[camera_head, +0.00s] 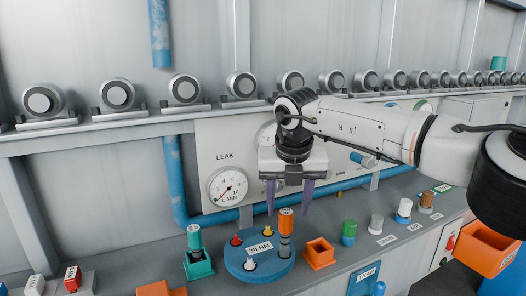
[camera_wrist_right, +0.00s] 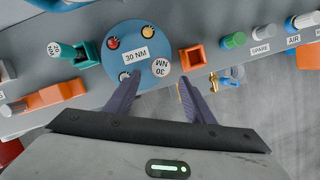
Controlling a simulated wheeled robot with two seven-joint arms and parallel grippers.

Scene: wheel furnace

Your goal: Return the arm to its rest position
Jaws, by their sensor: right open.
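My right gripper (camera_head: 289,196) is open and empty, its two purple fingers pointing down above the grey bench. It also shows in the right wrist view (camera_wrist_right: 160,95), with nothing between the fingers. My right arm (camera_head: 365,130) reaches in from the right side of the head view. My left gripper is in neither view.
A teal holder with a green-topped piece (camera_head: 196,250) stands left of the blue fixture, and an orange square socket (camera_head: 319,253) stands right of it. A LEAK gauge (camera_head: 228,187) is on the panel behind. A shelf of several rollers (camera_head: 184,88) runs above. Several coloured caps line the right bench.

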